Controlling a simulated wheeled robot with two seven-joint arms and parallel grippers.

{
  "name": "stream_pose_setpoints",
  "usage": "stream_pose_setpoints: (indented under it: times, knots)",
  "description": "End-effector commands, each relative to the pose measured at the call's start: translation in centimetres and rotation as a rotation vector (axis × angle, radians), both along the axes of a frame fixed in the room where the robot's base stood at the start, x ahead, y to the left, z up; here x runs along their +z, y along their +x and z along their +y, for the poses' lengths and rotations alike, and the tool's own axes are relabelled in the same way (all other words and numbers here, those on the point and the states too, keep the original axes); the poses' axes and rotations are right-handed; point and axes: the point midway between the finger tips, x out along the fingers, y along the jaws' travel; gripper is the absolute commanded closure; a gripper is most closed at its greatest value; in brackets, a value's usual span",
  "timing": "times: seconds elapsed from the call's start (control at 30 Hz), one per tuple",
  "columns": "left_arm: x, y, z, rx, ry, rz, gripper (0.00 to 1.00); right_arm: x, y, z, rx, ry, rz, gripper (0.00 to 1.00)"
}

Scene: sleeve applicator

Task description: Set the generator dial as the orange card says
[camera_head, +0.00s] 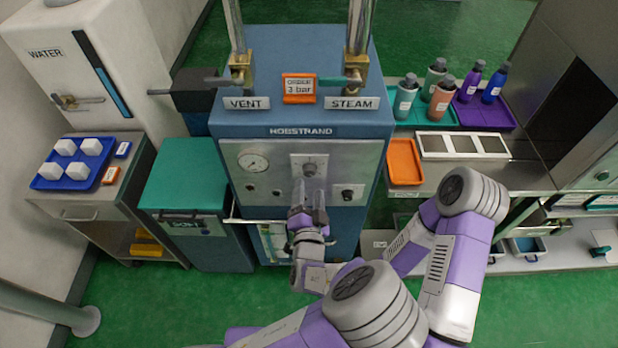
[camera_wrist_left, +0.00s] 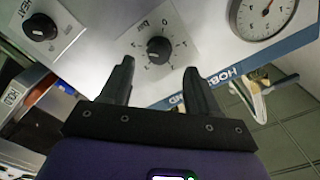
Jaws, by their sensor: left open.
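The orange card (camera_head: 299,88) on top of the blue generator (camera_head: 232,116) reads "ORDER 3 bar". The generator dial (camera_head: 309,170) is a dark round knob on a pale square plate in the middle of the front panel. In the left wrist view the dial (camera_wrist_left: 158,50) has numerals around it; I cannot tell which one its pointer marks. My left gripper (camera_head: 309,192) is just below the dial in the head view. In the left wrist view my left gripper (camera_wrist_left: 160,68) is open and empty, with the dial beyond its fingertips. My right gripper is not in view.
A round gauge (camera_head: 253,162) is left of the dial and a dark heat knob (camera_head: 347,193) is at its lower right. Vent (camera_head: 247,103) and steam (camera_head: 352,103) labels are above. A teal bin (camera_head: 187,170) stands left; an orange tray (camera_head: 404,160) lies right.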

Motion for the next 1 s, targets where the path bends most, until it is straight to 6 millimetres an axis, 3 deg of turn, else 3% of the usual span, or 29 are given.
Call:
stream_pose_setpoints:
  times: [0.1,0.3,0.67,1.0]
  knots:
    - [-0.1,2.1,0.1,0.003,-0.002,0.000,0.39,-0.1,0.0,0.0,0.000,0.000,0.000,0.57]
    - [-0.1,4.5,0.0,0.001,-0.002,0.001,0.39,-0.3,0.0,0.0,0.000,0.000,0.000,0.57]
    - [-0.1,5.1,0.0,0.000,-0.001,0.004,0.39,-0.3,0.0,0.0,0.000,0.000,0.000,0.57]
    - [-0.1,5.1,0.0,0.000,-0.001,0.004,0.90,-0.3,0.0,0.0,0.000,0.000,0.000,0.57]
